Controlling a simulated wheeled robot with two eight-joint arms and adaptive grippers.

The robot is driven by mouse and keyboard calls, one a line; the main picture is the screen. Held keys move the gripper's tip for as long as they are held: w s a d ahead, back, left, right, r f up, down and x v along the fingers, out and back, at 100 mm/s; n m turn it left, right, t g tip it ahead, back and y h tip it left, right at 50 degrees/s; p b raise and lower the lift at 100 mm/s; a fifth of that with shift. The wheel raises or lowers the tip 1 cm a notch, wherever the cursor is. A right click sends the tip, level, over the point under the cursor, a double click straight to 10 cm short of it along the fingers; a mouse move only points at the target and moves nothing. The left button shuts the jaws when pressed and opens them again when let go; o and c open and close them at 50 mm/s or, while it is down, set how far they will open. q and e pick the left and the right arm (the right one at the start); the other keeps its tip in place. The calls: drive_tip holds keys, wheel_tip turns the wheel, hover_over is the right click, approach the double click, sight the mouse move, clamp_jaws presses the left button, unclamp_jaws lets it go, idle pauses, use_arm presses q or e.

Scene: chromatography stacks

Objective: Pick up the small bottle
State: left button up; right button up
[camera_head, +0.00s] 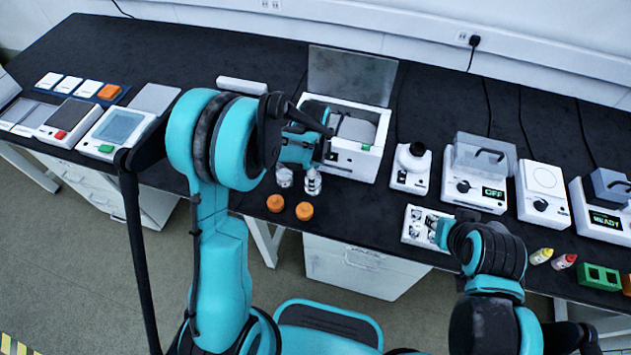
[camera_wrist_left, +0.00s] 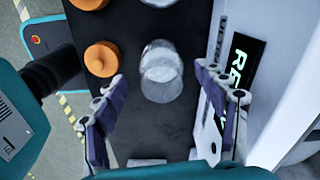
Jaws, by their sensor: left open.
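Two small clear bottles stand on the black bench in the head view, a left one (camera_head: 284,176) and a right one (camera_head: 313,182). In the left wrist view one small bottle (camera_wrist_left: 161,76) stands upright ahead of my left gripper (camera_wrist_left: 158,98), between the lines of its spread fingers, with no finger visibly touching it. Another pale bottle (camera_wrist_left: 160,3) is cut off at the top edge. In the head view my left gripper (camera_head: 305,140) is above and behind the bottles, its fingertips partly hidden. My right gripper (camera_head: 442,236) is beside a white vial tray (camera_head: 409,237); its fingers are unclear.
Two orange caps (camera_head: 304,211) lie in front of the bottles. A white instrument (camera_head: 368,165) with a raised lid stands directly behind; its wall (camera_wrist_left: 287,90) closes off the right of the wrist view. More devices (camera_head: 479,180) line the bench to the right.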

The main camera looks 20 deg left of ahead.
use_arm(q)
drive_tip(key=f+b, duration=0.1)
drive_tip(key=f, duration=0.1)
drive_tip(key=f+b, duration=0.1)
drive_tip(key=f, duration=0.2)
drive_tip(key=shift+w+a+f, duration=0.15)
drive_tip(key=shift+a, duration=0.05)
drive_tip(key=c, duration=1.4)
drive_tip(key=shift+r, duration=0.2)
